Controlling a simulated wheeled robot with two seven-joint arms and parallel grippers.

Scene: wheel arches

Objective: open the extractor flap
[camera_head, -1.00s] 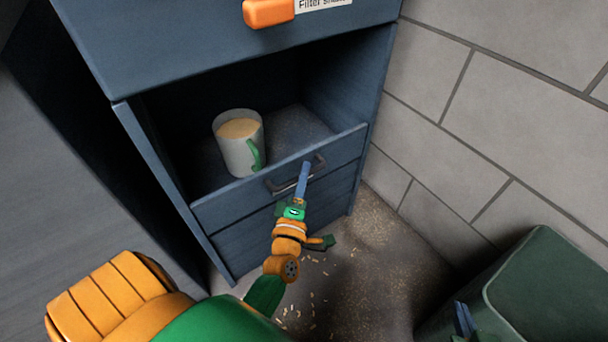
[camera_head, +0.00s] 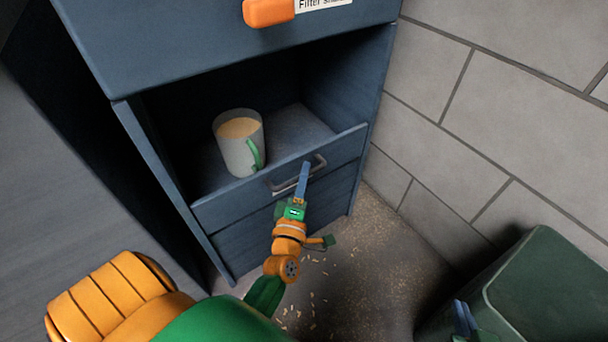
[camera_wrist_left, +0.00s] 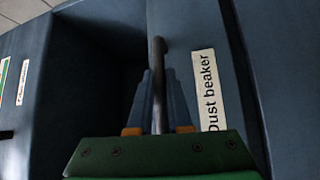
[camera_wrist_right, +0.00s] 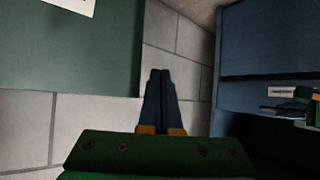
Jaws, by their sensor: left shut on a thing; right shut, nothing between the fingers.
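A blue cabinet has an open compartment with a low front panel (camera_head: 235,205) that carries a metal bar handle (camera_head: 281,187). My left gripper (camera_head: 304,170) is at this handle. In the left wrist view its fingers (camera_wrist_left: 159,85) are shut on the bar (camera_wrist_left: 158,55), beside a label (camera_wrist_left: 209,90) reading "Dust beaker". I cannot tell which part is the extractor flap. My right gripper (camera_head: 463,318) is at the lower right by a dark green box. In the right wrist view its fingers (camera_wrist_right: 160,78) are together and empty.
A grey mug (camera_head: 237,155) of tan dust stands in the compartment behind the panel. An orange knob (camera_head: 268,12) with a partly cut-off label sits above. The green box (camera_head: 550,290) is at the right. A block wall (camera_head: 490,110) closes the right side.

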